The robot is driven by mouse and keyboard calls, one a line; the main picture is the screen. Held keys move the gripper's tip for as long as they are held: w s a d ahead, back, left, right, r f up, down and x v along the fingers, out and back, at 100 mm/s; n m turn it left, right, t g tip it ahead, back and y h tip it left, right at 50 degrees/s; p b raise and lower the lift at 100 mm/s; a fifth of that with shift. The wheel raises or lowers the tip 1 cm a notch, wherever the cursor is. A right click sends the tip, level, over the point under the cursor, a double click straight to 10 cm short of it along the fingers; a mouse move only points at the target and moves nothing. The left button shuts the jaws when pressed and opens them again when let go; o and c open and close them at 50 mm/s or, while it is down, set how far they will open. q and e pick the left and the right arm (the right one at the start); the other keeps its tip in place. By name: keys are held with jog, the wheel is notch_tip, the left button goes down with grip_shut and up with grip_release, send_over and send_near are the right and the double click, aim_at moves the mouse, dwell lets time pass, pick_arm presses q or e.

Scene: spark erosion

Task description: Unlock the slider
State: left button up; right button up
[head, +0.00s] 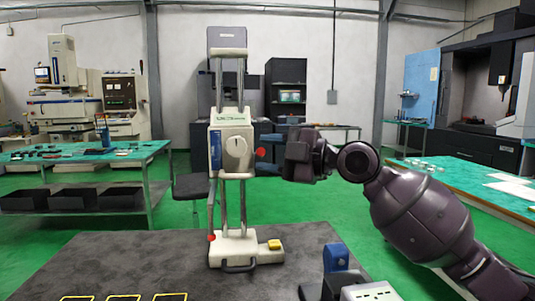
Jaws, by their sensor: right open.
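The slider (222,139) is a cream-coloured carriage on two upright metal columns, above the middle of the dark table. Its front has a round dial and a blue strip. A red knob (260,152) sticks out at its right side. Another red knob (211,238) is low on the left, near the cream base (236,248). My right gripper (290,155) is just right of the upper red knob, at about its height. It is open, and I see no contact with the knob. Its fingers are dark and hard to tell apart. My left gripper is not in view.
The dark table (130,258) is mostly bare left of the base. A blue and black object (337,259) and a white box (370,291) are at the front right. Green-topped benches (145,152) stand behind.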

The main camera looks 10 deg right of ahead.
jog(key=shift+w+a, duration=0.1)
jog(key=shift+a, duration=0.1)
grip_shut()
pick_arm(q)
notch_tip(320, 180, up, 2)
jog(key=p, duration=0.2)
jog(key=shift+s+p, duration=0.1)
jog(key=shift+p, duration=0.2)
pick_arm(e)
jog(key=r+m, duration=0.1)
jog(key=w+m+g+h, duration=0.1)
jog(key=m, duration=0.1)
jog(key=shift+r+g+h, duration=0.3)
jog(key=shift+r, duration=0.05)
